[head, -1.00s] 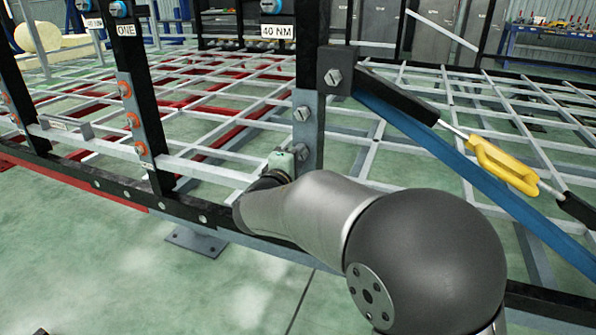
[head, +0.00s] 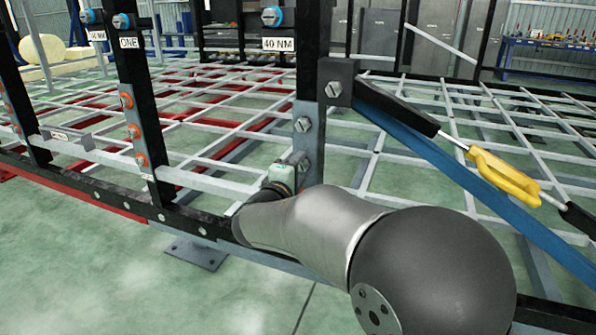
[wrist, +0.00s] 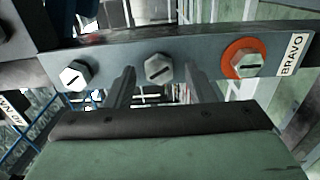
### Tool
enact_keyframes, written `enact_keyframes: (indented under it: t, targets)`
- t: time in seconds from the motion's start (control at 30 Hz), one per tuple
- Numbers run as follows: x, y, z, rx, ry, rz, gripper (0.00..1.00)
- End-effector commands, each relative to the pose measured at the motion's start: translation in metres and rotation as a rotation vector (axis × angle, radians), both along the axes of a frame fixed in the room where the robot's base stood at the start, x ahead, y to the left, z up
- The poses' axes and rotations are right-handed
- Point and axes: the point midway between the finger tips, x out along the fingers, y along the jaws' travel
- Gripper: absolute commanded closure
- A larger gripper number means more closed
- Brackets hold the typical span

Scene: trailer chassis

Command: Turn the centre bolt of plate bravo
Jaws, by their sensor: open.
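Plate bravo (wrist: 110,64) is a grey plate with a BRAVO label, running across the wrist view. Its centre bolt (wrist: 158,68) is a grey hex head with a dark slot. A plain bolt (wrist: 75,75) is to its left, and a bolt with an orange washer (wrist: 242,58) to its right. My gripper (wrist: 159,74) is open, with one finger on each side of the centre bolt; contact or depth cannot be told. In the head view the plate (head: 309,116) is upright on a dark post, and my gripper (head: 285,174) is at its lower part, hiding the lowest bolt.
A blue diagonal brace (head: 470,185) and a strut with a yellow sleeve (head: 503,176) slope down to the right of the plate. A second plate (head: 143,135) with orange-washered bolts stands to the left. A dark lower rail (head: 115,195) runs below. Green floor is open in front.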

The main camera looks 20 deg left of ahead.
Motion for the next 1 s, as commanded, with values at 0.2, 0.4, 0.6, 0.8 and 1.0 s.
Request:
enact_keyframes:
  t: [0.2, 0.4, 0.6, 0.8, 1.0]
  targets:
    - [-0.032, 0.003, 0.003, -0.001, 0.001, 0.006, 0.51]
    - [-0.082, 0.006, 0.003, -0.001, 0.001, 0.006, 0.51]
    - [-0.129, 0.009, 0.002, 0.000, 0.002, 0.006, 0.51]
    - [-0.160, 0.011, 0.001, -0.001, 0.002, 0.004, 0.51]
    - [-0.172, 0.011, 0.000, 0.000, 0.002, 0.003, 0.51]
